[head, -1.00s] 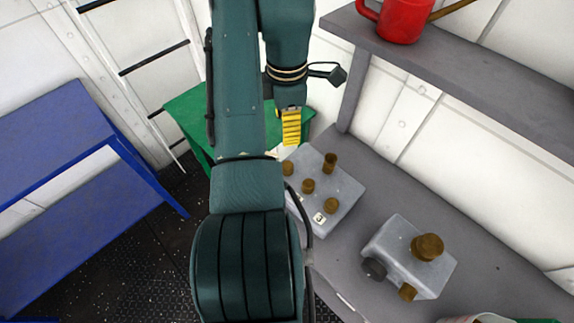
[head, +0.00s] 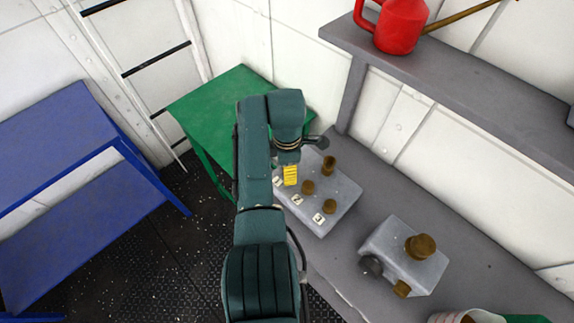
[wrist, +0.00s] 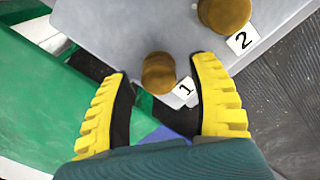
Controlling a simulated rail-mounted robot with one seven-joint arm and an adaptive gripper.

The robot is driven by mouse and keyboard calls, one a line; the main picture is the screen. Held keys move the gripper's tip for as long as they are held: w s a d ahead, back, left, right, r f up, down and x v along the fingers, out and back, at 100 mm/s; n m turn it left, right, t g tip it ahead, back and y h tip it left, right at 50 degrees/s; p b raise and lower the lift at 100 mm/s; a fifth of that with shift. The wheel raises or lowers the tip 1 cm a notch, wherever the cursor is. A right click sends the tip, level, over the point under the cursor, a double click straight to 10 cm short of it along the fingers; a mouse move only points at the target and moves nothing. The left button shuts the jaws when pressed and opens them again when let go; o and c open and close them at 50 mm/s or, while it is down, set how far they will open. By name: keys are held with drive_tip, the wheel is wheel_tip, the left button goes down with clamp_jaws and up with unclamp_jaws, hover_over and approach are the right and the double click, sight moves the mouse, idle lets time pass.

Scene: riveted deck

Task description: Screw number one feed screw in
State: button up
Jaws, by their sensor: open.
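The number one feed screw (wrist: 158,72) is a round brown knob beside the label "1" (wrist: 184,88) on a grey block (wrist: 130,25). In the wrist view my gripper (wrist: 161,75) is open, with its yellow-and-black fingers on either side of the screw; whether they touch it I cannot tell. In the head view my gripper (head: 290,176) is over the left corner of the block (head: 338,212) and hides the number one screw. The number two screw (wrist: 222,14) also shows in the head view (head: 308,187). The number three screw (head: 330,205) is beside its label.
A taller brown knob (head: 329,164) stands at the block's back. A second grey block (head: 418,268) with brown knobs sits to the right on the grey bench (head: 480,290). A green table (head: 225,95) lies behind my arm. A red watering can (head: 400,25) stands on the upper shelf.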

clamp_jaws()
